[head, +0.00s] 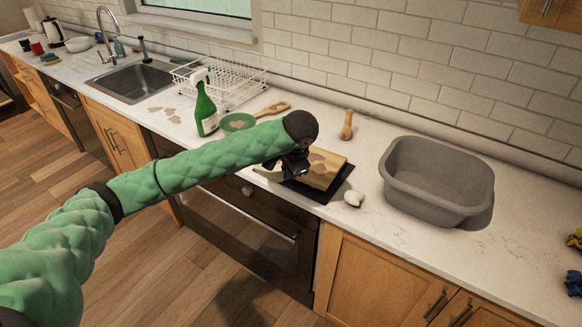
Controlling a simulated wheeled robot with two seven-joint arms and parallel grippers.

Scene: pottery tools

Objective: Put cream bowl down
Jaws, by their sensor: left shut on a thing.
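My left arm reaches in from the left, and my left gripper (290,170) is low over the counter at the near left edge of a wooden board (328,168). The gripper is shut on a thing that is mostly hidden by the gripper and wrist. A small pale edge (264,173) shows just left of the fingers; it fits the cream bowl, but its full shape is hidden. I cannot tell whether it touches the counter. My right gripper is not in view.
The board lies on a black mat (327,192). Counter between mat and basin is mostly clear.

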